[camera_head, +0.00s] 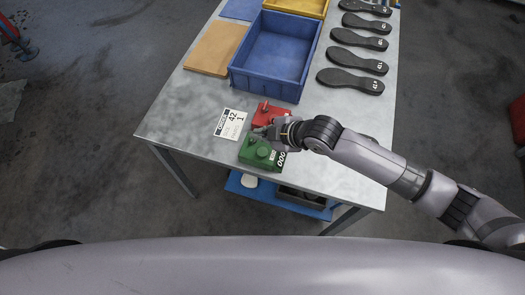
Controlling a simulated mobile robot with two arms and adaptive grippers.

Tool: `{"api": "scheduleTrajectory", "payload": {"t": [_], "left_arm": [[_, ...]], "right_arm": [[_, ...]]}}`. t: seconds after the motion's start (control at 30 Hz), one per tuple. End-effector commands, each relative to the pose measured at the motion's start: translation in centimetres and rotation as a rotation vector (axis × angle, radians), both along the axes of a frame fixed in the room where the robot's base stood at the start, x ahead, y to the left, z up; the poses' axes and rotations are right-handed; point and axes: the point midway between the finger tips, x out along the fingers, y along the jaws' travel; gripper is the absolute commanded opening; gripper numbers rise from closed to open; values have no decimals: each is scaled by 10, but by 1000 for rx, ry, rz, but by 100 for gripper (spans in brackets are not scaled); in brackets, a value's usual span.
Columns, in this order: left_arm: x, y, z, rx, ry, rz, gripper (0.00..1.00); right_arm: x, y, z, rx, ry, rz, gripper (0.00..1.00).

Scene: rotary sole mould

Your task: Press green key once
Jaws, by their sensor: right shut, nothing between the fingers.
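The green key (250,154) is a green box with a round knob on top, near the front edge of the metal table. Its side carries a small counter that seems to read 000. A red box (262,111) of similar size sits just behind it. My right arm comes in from the right, and my right gripper (259,131) is shut and empty, over the gap between the red and green boxes. I cannot tell whether its fingertips touch either box. The gripper hides part of both boxes. My left gripper is not in view.
A white card (231,123) with 42 and 1 lies left of the boxes. An empty blue crate (268,83) stands behind them, with an orange-brown board (215,48) to its left. Several black soles (350,80) line the right side. The table's left front is clear.

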Motion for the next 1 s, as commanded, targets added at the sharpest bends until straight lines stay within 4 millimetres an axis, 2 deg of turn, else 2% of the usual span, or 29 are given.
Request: {"api": "scheduleTrajectory", "payload": {"t": [0.03, 0.4, 0.63, 1.0], "left_arm": [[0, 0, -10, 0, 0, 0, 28], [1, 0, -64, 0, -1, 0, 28], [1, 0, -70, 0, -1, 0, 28], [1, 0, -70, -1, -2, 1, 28]], "right_arm": [[0, 0, -10, 0, 0, 0, 0], [0, 0, -62, 0, -1, -1, 0], [0, 0, -78, 0, 0, 0, 0], [0, 0, -79, 0, 0, 0, 0]]}}
